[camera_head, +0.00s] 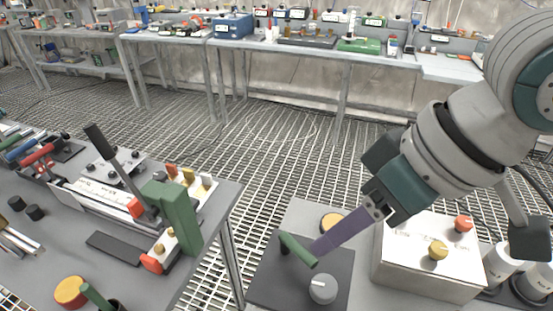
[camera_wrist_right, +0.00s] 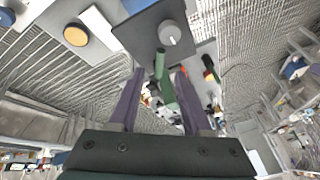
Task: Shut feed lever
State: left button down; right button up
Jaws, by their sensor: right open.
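A green lever (camera_head: 298,250) rises at a slant from a dark square plate (camera_head: 262,278) on the near table. I take it to be the feed lever; no label on it is readable. A grey round knob (camera_head: 323,289) with a white mark sits on the same plate. My right gripper (camera_head: 318,246) reaches down from the right, its purple fingers close to the lever's end. In the right wrist view, the gripper (camera_wrist_right: 159,74) is open and the green lever (camera_wrist_right: 161,66) appears between its fingertips. I cannot tell whether they touch. My left gripper is out of view.
A pale box (camera_head: 425,275) with red and yellow knobs stands right of the plate, near my right wrist. A yellow disc (camera_head: 331,221) lies behind the plate. White bottles (camera_head: 500,264) stand further right. The left bench (camera_head: 215,200) holds a lever device with a green block (camera_head: 172,212).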

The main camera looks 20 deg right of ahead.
aim_at(308, 254)
jog(key=x, duration=0.6)
grip_shut()
dwell(0.3)
